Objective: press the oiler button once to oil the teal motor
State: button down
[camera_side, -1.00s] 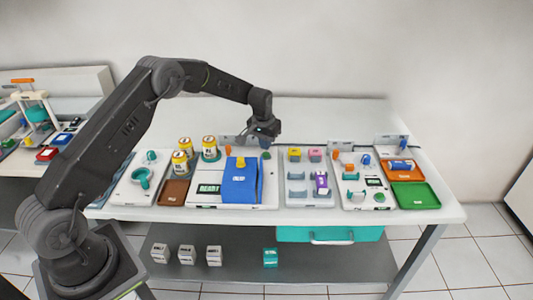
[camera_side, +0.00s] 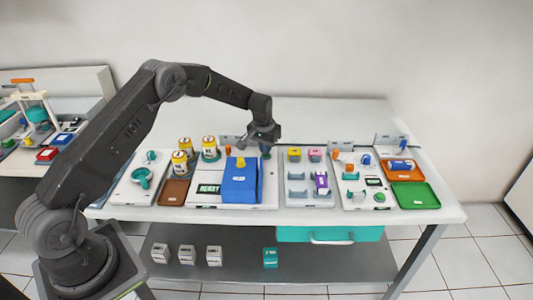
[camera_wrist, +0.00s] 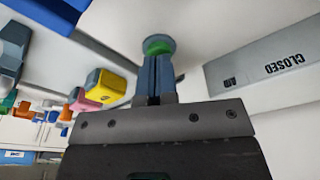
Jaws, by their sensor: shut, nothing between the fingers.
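My gripper (camera_side: 265,153) is shut and empty, pointing down beside the back right of the blue box (camera_side: 240,184). In the wrist view its fingertips (camera_wrist: 155,58) overlap a round green button (camera_wrist: 159,44); whether they touch it I cannot tell. This button is hidden behind the fingers in the side view. Another green button (camera_side: 379,197) stands on the right-hand white unit (camera_side: 350,201), beside a small dark display (camera_side: 374,182). A small teal piece (camera_side: 350,176), possibly the teal motor, lies on that unit. No label shows which button is the oiler's.
A display beside the blue box reads READY (camera_side: 208,189). Yellow jars (camera_side: 180,162) stand to the left. A rack with coloured blocks (camera_side: 309,196) lies between the units. Orange and green trays (camera_side: 415,195) are at right. A grey CLOSED plate (camera_wrist: 265,68) is near the fingers.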

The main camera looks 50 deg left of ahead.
jog(key=shift+f, duration=0.4)
jog(key=shift+r, duration=3.55)
